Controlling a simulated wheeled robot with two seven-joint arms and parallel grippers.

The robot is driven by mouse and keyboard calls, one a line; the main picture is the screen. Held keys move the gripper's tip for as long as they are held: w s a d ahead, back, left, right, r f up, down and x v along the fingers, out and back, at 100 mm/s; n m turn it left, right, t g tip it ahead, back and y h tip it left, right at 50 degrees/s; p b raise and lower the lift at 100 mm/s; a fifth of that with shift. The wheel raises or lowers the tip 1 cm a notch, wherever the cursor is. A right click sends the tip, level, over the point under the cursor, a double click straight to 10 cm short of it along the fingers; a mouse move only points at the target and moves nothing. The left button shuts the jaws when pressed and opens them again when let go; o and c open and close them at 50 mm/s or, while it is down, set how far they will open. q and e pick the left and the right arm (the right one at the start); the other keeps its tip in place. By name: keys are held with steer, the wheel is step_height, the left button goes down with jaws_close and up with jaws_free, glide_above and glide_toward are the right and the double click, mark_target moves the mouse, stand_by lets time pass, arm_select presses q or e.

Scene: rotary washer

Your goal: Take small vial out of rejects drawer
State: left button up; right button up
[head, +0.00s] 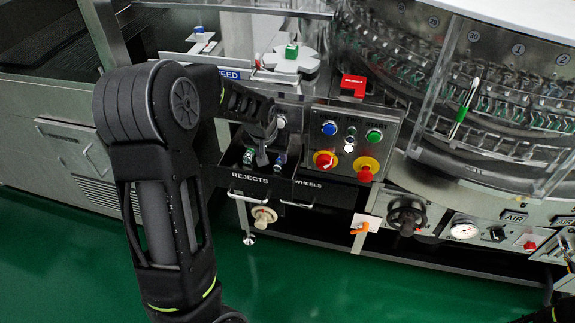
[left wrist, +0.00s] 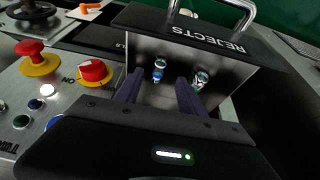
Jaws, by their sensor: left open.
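The rejects drawer (head: 249,183) is pulled open at the front of the machine; its front also shows in the left wrist view (left wrist: 262,62). Two small vials stand in it. One has a blue band (left wrist: 158,70) and sits just beyond my fingertips, roughly between them. The other, clear with a greenish tint (left wrist: 200,79), is to the right, outside the right finger. My left gripper (head: 262,159) reaches down into the drawer, open, with nothing between its fingers (left wrist: 160,84). I cannot tell the exact gap to the blue-banded vial. My right gripper is not in view.
A control panel with a red-yellow knob (head: 325,160), a red-yellow stop button (head: 366,170) and other buttons is right of the drawer. The wheels drawer (head: 322,192) adjoins it. A white feed platform with a green vial (head: 291,51) stands above. Green floor lies open in front.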

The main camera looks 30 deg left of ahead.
mark_target(277, 164)
arm_select(q)
steer(key=shift+w+a+f+b, duration=0.15)
steer(key=shift+w+f, duration=0.45)
steer(key=shift+f, duration=0.2)
steer(key=shift+w+a+f+b, duration=0.15)
steer(key=shift+w+f, duration=0.4)
steer(key=shift+f, duration=0.2)
steer(key=shift+x, duration=2.65)
steer(key=shift+a, duration=0.15)
steer(key=shift+c, duration=0.5)
jaws_close()
